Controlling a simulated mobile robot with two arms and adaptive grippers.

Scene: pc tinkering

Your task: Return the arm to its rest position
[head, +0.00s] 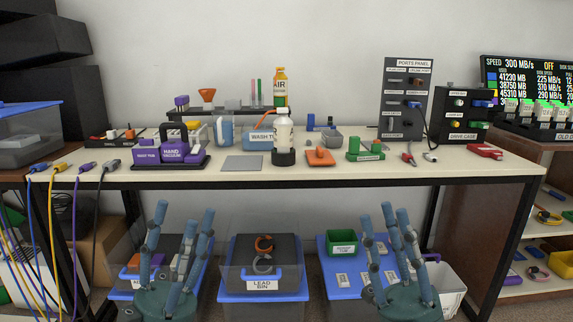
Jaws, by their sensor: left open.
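My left gripper (182,214) points up at the bottom left of the head view, its blue fingers spread and empty. It is in front of the table and below the level of its top. My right gripper (386,214) points up at the bottom right, also below the tabletop. Its fingers stand apart with nothing seen between them. Both grippers overlap the lower bins in the picture, and neither appears to touch anything.
The table (330,175) carries a purple hand vacuum stand (182,153), a white bottle (283,138), a grey pad (242,163) and a ports panel (404,97). Colored cables (54,215) hang at the left. Below stand a lead bin (262,284) and a blue tray (345,293).

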